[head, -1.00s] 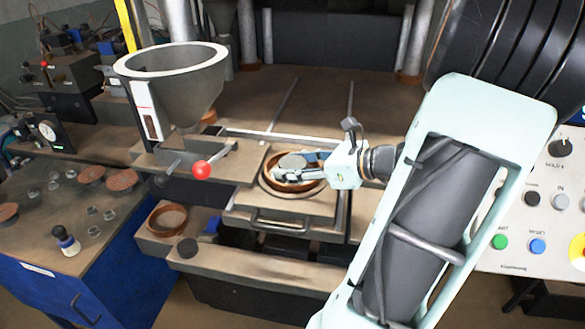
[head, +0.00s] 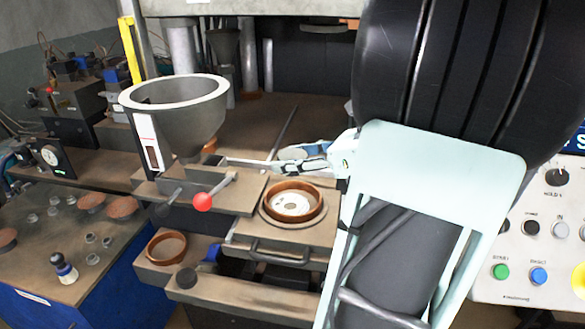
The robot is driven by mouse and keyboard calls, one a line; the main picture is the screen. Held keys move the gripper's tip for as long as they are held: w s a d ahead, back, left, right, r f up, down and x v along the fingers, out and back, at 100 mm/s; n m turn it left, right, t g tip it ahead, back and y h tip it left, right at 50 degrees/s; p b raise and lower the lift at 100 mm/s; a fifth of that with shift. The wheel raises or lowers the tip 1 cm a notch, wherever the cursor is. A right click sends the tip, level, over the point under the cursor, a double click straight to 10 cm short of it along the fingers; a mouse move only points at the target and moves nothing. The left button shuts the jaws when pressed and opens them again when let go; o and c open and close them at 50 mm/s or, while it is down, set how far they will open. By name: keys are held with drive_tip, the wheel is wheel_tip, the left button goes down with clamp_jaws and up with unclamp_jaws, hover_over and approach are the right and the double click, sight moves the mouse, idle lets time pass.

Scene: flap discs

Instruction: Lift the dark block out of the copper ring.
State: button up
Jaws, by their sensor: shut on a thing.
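The copper ring (head: 293,200) lies on the round plate of the press tray. A pale disc with small holes shows inside it, and no block is in it. My gripper (head: 287,159) is above and behind the ring, its fingers pointing left. It is shut on the dark block (head: 302,152), which looks greyish and is largely hidden by the fingers. The block is held clear of the ring.
A metal hopper (head: 172,95) stands to the left, with a red-knobbed lever (head: 203,201) in front of it. A second copper ring (head: 166,246) sits at the lower left. A control panel (head: 535,240) is at the right.

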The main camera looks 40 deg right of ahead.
sight(293, 155)
wheel_tip(293, 155, up, 7)
drive_tip(key=p, duration=0.7)
drive_tip(key=shift+r, duration=0.1)
idle(0.6)
